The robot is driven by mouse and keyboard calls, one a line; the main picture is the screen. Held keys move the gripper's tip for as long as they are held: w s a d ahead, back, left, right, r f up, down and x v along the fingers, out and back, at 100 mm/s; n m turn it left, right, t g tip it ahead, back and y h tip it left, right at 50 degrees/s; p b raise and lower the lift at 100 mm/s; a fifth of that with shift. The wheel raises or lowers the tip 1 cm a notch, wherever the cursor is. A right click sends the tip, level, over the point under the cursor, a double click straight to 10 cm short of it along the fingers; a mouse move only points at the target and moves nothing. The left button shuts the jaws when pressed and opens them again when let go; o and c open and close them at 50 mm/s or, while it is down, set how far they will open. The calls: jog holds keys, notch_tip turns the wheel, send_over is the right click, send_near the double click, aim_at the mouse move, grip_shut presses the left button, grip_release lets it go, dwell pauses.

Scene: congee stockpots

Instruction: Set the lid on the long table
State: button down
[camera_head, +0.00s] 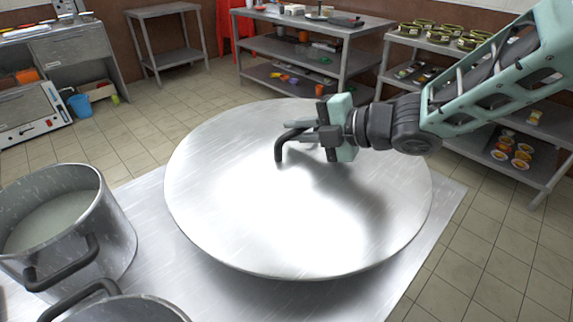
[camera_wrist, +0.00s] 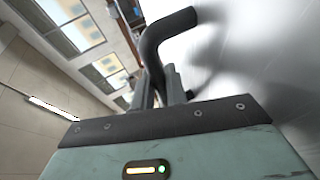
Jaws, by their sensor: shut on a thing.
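The lid (camera_head: 235,215) is a large round silver metal disc with a dark curved handle (camera_head: 279,152) at its middle. In the head view it is over the long table (camera_head: 447,205), a bare metal top. I cannot tell whether the lid touches the table or hangs just above it. My gripper (camera_head: 312,135) is shut on the handle, reaching in from the right. In the wrist view the dark handle (camera_wrist: 150,45) bends up from between the fingers, with the pale lid surface (camera_wrist: 265,50) to the right. The fingertips are partly hidden.
A stockpot (camera_head: 120,225) of pale congee stands at the left, beside the lid. A second pot (camera_head: 125,310) is at the bottom edge, partly cut off. Shelves with dishes (camera_head: 440,35) stand behind at the right. The tiled floor between is open.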

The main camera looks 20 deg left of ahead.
aim_at(299, 158)
jog(key=shift+f, duration=3.3)
jog(key=shift+f+b, duration=0.2)
jog(key=shift+b, duration=0.1)
jog(key=c, duration=1.4)
grip_release()
jog(key=shift+r, duration=0.1)
